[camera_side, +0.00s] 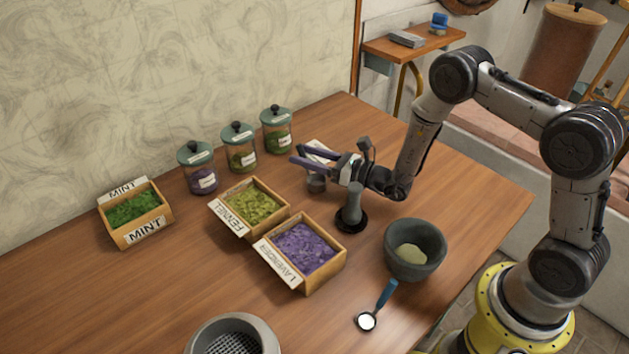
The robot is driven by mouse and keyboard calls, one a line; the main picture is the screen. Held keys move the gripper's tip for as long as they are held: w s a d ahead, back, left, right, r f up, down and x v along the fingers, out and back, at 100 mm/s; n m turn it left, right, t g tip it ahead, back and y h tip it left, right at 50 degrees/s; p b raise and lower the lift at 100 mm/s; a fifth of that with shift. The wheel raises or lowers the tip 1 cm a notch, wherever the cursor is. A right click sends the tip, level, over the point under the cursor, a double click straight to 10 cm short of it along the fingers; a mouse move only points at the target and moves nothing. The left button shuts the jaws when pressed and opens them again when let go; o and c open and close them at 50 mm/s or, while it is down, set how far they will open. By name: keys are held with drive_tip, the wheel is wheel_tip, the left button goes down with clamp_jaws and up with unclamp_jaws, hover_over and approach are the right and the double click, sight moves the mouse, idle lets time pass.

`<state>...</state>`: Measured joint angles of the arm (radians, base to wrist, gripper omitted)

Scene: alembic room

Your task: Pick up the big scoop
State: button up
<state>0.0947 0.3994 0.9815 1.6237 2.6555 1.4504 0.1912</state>
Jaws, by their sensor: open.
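My gripper (298,156), with purple fingers, is open and empty over the back right of the table, pointing left. A blue-handled tool (384,295) with a round, bright white head lies at the front right, well apart from my gripper. I cannot tell which of these is the big scoop.
Wooden boxes of mint (148,229), fennel (277,220) and lavender (333,270) stand left of a dark pestle (353,204) and grey mortar (430,268). Lidded jars (239,136) line the back. A grey round vessel (266,332) is in front. The table's left front is clear.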

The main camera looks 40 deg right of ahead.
drive_tip(key=shift+x, duration=1.95)
drive_tip(key=shift+s+a, duration=0.1)
clamp_jaws()
